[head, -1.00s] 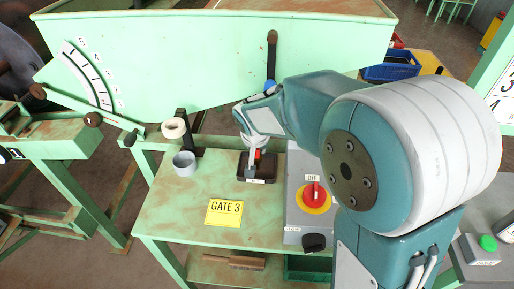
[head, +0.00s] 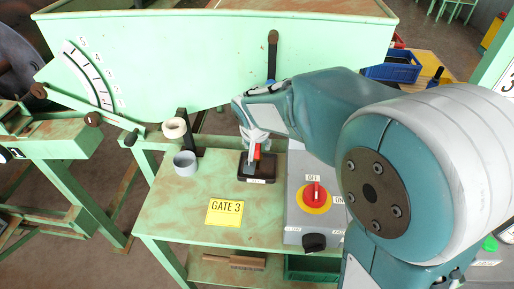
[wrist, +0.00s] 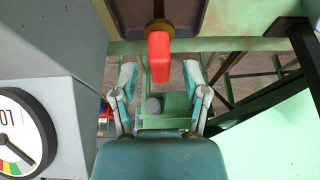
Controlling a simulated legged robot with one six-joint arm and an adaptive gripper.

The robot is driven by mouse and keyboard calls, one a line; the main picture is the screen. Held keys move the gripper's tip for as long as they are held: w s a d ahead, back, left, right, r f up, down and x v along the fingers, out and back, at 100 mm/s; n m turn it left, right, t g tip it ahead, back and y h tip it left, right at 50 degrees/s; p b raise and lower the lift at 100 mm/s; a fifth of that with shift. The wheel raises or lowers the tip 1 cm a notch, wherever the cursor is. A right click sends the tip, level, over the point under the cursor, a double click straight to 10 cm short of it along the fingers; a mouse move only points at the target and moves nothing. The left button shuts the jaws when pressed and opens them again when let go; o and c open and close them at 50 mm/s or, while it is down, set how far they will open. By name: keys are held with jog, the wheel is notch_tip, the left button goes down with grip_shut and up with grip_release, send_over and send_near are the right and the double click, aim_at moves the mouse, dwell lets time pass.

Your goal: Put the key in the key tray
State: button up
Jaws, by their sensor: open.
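The key shows as a red fob (wrist: 159,55) with a brass-coloured part above it, at the upper middle of the wrist view. In the head view its red part (head: 257,152) is partly hidden by my gripper (head: 252,148). A dark tray (head: 268,178) with a small white label, too small to read, sits on the green table right below. The dark tray edge (wrist: 125,18) also shows behind the fob in the wrist view. My gripper (wrist: 160,76) is open, one finger on each side of the fob's lower end; I cannot tell whether they touch it.
A grey switch box (head: 295,205) with a red rotary knob stands right of the tray. A grey cup (head: 185,163) and a post holding a white roll (head: 174,128) stand to the left. The green table (head: 175,215) is clear around the yellow GATE 3 sign (head: 224,212).

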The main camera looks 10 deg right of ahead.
jog(key=v, duration=0.9)
jog(key=shift+s, duration=0.1)
